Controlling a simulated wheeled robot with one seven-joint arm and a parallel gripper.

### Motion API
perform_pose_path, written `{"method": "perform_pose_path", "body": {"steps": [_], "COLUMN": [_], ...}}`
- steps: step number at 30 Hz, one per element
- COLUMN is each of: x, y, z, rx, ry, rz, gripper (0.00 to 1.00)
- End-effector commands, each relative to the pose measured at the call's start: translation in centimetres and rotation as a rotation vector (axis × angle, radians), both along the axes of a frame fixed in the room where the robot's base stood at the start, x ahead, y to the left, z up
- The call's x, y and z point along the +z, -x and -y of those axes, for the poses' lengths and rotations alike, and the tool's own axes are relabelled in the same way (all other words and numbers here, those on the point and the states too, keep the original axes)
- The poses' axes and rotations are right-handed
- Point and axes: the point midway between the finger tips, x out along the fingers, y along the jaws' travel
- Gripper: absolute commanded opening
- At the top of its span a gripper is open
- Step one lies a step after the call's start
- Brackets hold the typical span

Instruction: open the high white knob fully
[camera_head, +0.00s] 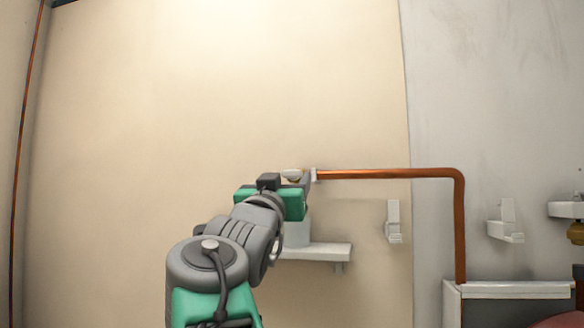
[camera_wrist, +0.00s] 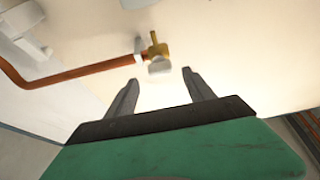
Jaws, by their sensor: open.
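The white knob (camera_wrist: 159,66) sits on a brass valve (camera_wrist: 157,48) at the end of a copper pipe in the wrist view. My gripper (camera_wrist: 160,77) is open, with one finger to each side of the knob's line. The knob appears just beyond the fingertips, and no contact shows. In the head view my gripper (camera_head: 306,184) is up at the pipe's left end, and a pale part of the knob (camera_head: 291,175) shows above it. My gripper hides most of the valve there.
The copper pipe (camera_head: 390,173) runs right along the wall, then bends down. A white shelf (camera_head: 318,251) is below my gripper. White wall brackets (camera_head: 393,222) and (camera_head: 507,224) stand to the right. The beige wall on the left is bare.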

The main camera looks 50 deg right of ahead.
Motion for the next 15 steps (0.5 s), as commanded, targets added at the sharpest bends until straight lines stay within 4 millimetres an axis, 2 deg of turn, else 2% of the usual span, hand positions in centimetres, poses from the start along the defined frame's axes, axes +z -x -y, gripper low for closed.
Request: {"method": "perform_pose_path", "body": {"steps": [1, 6, 10, 15], "x": [0.9, 2.0, 2.2, 2.1], "y": [-0.2, -1.5, -2.0, -2.2], "z": [1.0, 3.7, 4.7, 4.8], "rx": [-0.006, -0.003, 0.001, 0.004], "ry": [-0.002, -0.003, -0.004, -0.003], "rz": [-0.002, -0.003, -0.002, -0.001], "gripper": [0.62, 0.62, 0.62, 0.62]}}
